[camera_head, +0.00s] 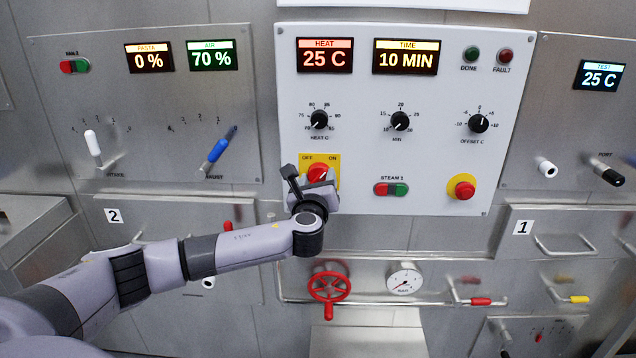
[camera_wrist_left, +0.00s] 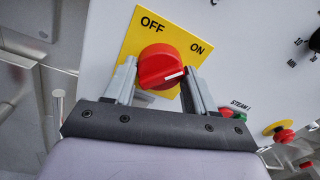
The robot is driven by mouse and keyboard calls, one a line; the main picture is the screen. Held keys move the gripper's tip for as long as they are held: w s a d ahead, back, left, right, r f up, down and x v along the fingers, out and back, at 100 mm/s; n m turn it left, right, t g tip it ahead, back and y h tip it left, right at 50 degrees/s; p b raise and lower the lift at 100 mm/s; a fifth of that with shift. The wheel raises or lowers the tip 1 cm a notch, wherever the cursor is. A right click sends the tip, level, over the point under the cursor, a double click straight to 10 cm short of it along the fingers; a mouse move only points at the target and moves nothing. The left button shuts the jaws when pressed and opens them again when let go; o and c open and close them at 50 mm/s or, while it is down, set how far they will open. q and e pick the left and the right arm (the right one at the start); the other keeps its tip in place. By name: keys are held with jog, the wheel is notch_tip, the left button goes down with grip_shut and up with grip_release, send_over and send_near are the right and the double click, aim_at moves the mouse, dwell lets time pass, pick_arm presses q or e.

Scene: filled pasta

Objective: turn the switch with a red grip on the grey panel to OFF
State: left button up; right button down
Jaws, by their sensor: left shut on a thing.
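The switch with a red grip (camera_head: 317,172) sits on a yellow plate (camera_head: 306,160) marked OFF at left and ON at right, on the grey panel (camera_head: 360,185). My left gripper (camera_head: 316,183) is at the switch and partly covers its lower part. In the left wrist view the red grip (camera_wrist_left: 157,66) is between the two fingers of my left gripper (camera_wrist_left: 160,78), which is shut on it. The white mark on the grip points to the right, toward the ON side. My right gripper is not in view.
A red and green STEAM 1 button pair (camera_head: 391,189) and a red button on a yellow base (camera_head: 462,188) are right of the switch. Black dials (camera_head: 319,120) are above. A red valve wheel (camera_head: 329,287) and a gauge (camera_head: 404,279) are below.

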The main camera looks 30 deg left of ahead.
pick_arm(q)
jog(key=shift+d+f+n+y+b, duration=0.1)
jog(key=shift+n+y+b, duration=0.2)
jog(key=shift+n+b, duration=3.05)
jog(key=shift+d+f+n+y+b, duration=0.2)
jog(key=shift+n+b, duration=1.25)
jog(key=shift+n, duration=3.8)
jog(key=shift+a+r, duration=0.15)
jog(key=shift+n, duration=0.3)
jog(key=o, duration=1)
jog(key=shift+r+y, duration=0.1)
jog(key=shift+y, duration=0.2)
jog(key=shift+o, duration=0.2)
jog(key=v, duration=0.7)
